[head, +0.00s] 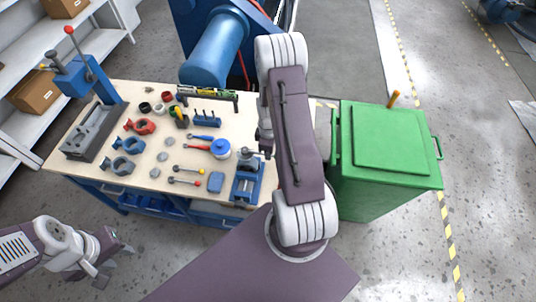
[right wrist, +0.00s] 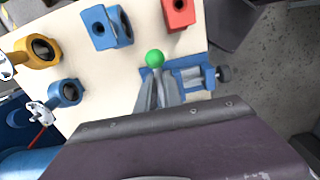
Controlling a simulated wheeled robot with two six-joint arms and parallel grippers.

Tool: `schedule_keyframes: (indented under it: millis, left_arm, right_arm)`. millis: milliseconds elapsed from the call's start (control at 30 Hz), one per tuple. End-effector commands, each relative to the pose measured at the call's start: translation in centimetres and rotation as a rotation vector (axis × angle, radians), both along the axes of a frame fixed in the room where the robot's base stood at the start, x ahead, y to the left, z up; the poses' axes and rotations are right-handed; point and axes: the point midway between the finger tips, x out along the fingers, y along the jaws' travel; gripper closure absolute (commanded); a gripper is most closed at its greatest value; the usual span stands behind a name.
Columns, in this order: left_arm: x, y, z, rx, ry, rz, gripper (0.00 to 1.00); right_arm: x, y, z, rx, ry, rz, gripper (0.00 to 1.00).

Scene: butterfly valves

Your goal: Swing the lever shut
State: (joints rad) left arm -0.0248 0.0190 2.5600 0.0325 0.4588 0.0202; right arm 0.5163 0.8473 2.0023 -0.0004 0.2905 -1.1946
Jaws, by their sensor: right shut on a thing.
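A lever with a green ball knob (right wrist: 154,58) shows in the right wrist view. My right gripper (right wrist: 157,92) is shut on this lever, with the green knob sticking out past the fingertips. Most of the lever's shaft is hidden between the fingers. A blue valve body (right wrist: 100,30) and a red one (right wrist: 178,13) lie beyond the knob. In the head view my right arm covers much of the bench's right end, and the green knob cannot be made out there. My left gripper (head: 114,262) is open and empty at the lower left, off the bench, over the floor.
The workbench (head: 100,180) carries valves, loose levers, tools and a blue vise (head: 247,180). A press (head: 85,78) stands at its left end. A green cabinet (head: 385,155) stands close on the right. Shelves are at the far left.

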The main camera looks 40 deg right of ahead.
Motion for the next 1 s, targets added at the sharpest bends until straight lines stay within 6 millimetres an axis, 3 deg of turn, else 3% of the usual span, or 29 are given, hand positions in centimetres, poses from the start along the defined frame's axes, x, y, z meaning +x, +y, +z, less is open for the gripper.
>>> schedule_keyframes:
  millis: [333,400,467,1000]
  left_arm:
    - [0.00,0.00,-0.01,0.000,0.000,0.000,0.64]
    - [0.00,0.00,-0.01,0.000,0.000,0.000,0.64]
    - [0.00,0.00,-0.01,0.000,0.000,0.000,0.64]
    - [0.00,0.00,0.20,0.000,0.000,0.000,0.64]
  right_arm:
    - [0.27,-0.30,-0.08,0.001,0.002,0.056,1.00]
    - [0.25,-0.30,-0.08,0.001,0.002,0.056,0.76]
    - [0.26,-0.31,-0.08,0.001,0.002,0.055,0.64]
    - [0.26,-0.34,0.18,0.001,0.001,0.053,0.64]
